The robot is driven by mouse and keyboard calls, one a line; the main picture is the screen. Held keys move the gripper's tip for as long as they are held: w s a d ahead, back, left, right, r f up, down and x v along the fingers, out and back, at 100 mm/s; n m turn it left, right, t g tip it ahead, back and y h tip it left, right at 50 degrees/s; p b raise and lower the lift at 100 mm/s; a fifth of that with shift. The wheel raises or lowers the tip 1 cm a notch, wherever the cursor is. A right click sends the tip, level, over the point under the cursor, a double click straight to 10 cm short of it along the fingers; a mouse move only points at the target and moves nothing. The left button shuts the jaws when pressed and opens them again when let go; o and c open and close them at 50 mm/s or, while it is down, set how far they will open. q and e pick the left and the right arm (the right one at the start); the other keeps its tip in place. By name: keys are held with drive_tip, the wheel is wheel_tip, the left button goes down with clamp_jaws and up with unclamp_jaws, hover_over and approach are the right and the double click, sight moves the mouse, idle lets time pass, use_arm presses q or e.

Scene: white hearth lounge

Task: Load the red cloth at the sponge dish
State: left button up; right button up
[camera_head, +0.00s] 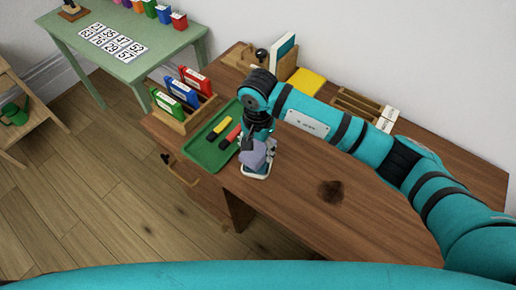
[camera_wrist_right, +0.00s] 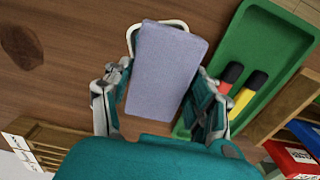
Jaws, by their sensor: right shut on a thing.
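My right gripper (camera_head: 258,140) is shut on a pale purple, block-shaped piece (camera_head: 256,156), which also fills the middle of the right wrist view (camera_wrist_right: 165,70) between the two fingers. The held piece is over a small white-rimmed dish (camera_head: 257,176) on the brown desk. The dish's rim shows past the piece's far end in the right wrist view (camera_wrist_right: 131,36). I cannot tell whether the piece touches the dish. No red cloth shows in either view. My left gripper is not in view.
A green tray (camera_head: 207,158) with a yellow-handled and a red-handled tool lies left of the dish. A wooden rack (camera_head: 180,124) with colored boxes stands behind it.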

sight(258, 148)
drive_tip(key=shift+r+p, duration=0.75)
drive_tip(key=shift+r, duration=1.35)
